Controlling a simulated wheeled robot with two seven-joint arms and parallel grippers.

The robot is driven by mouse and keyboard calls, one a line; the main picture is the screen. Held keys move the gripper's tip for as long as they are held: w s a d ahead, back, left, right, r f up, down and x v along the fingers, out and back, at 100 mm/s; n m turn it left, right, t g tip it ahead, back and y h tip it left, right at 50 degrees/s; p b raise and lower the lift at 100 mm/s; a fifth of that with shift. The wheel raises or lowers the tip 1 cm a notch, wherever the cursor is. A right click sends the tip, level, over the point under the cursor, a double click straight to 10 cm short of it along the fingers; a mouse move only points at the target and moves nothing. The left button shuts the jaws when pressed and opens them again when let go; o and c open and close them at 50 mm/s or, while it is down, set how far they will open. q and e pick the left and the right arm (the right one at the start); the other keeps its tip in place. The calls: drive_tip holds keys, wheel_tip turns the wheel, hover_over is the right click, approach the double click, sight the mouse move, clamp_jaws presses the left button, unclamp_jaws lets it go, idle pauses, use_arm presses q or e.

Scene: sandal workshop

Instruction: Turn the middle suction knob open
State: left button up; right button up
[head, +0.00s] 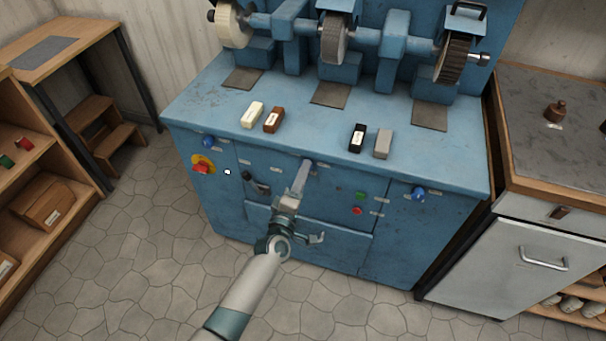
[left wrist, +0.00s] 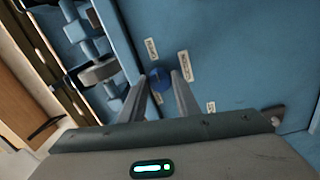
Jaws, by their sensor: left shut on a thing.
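The middle suction knob (left wrist: 160,77) is a round blue knob on the front panel of the blue grinding machine (head: 400,235). It shows between the two fingers of my left gripper (left wrist: 159,80) in the left wrist view, with white labels around it. In the head view my left gripper (head: 304,168) reaches the upper middle of the panel, is shut on the knob and hides most of it. Two similar blue knobs show in the head view, one at left (head: 208,142) and one at right (head: 418,194). My right gripper is in neither view.
A red-and-yellow switch (head: 202,166), a black lever (head: 257,187), a green button (head: 360,196) and a red button (head: 357,211) are on the same panel. Several small blocks lie on the machine's top. Grinding wheels (head: 335,40) stand behind. The stone floor in front is clear.

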use_arm(q)
drive_tip(key=shift+f, duration=0.1)
drive_tip(key=o, duration=1)
drive_tip(key=shift+o, duration=0.2)
drive_tip(key=shift+s, duration=0.15)
drive_tip(key=b+v, duration=0.2)
drive_tip(key=v, duration=1.5)
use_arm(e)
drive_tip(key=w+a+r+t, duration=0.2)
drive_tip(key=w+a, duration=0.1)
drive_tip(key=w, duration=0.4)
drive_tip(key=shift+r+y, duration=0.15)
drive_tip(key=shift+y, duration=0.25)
use_arm(q)
drive_tip(key=shift+a+f, duration=0.1)
drive_tip(key=shift+f, duration=0.05)
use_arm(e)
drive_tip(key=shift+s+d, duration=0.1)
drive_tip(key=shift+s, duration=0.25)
